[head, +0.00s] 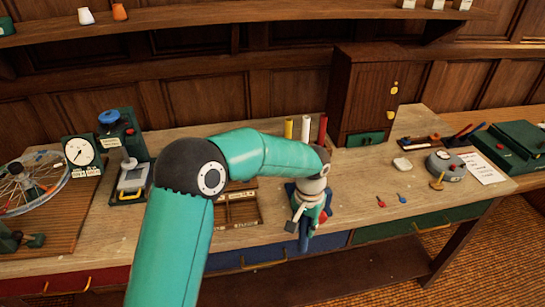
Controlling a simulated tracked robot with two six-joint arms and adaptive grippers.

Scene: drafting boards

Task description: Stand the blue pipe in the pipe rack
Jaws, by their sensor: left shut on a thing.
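My left gripper (307,208) is at the table's front edge, right of the small wooden tray. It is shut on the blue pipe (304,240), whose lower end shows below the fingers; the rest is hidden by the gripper. A yellow pipe (288,130), a white pipe (305,129) and a red pipe (322,128) stand upright behind my arm. The pipe rack itself is hidden behind my arm, so its free places cannot be seen. My right gripper is not in view.
A wooden cabinet (362,95) stands behind and right of the pipes. A compartmented wooden tray (238,208) lies left of my gripper. Two small tools with red and blue ends and a round grey device (446,166) lie to the right. Bare tabletop lies between.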

